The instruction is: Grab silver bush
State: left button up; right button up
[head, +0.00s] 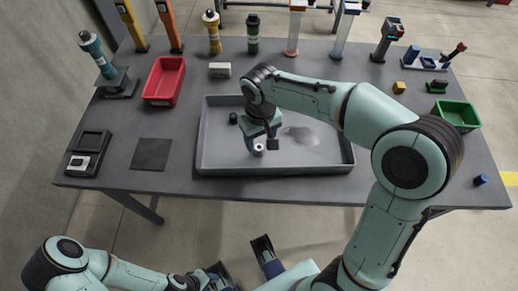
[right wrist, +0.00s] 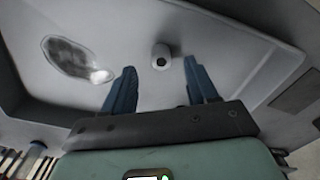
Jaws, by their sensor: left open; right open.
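The silver bush (head: 258,148), a short pale cylinder with a dark hole, sits in the shallow grey tray (head: 205,150). It also shows in the right wrist view (right wrist: 161,57). My right gripper (head: 262,143) is over the tray, close to the bush. In the right wrist view its blue fingers are spread, with the bush a little beyond the gap between their tips; they do not grip it. My left gripper (head: 240,262) is open and empty below the table's front edge.
A small black part (head: 233,118) lies in the tray, left of my right gripper. A shiny grey patch (head: 300,135) marks the tray floor. A red bin (head: 164,82) stands at left, a green bin (head: 457,115) at right. Several upright tools line the back.

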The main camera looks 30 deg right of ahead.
aim_at(259, 147)
jog(key=f+b, duration=0.1)
jog(key=f, duration=0.4)
jog(key=shift+w, duration=0.2)
grip_shut()
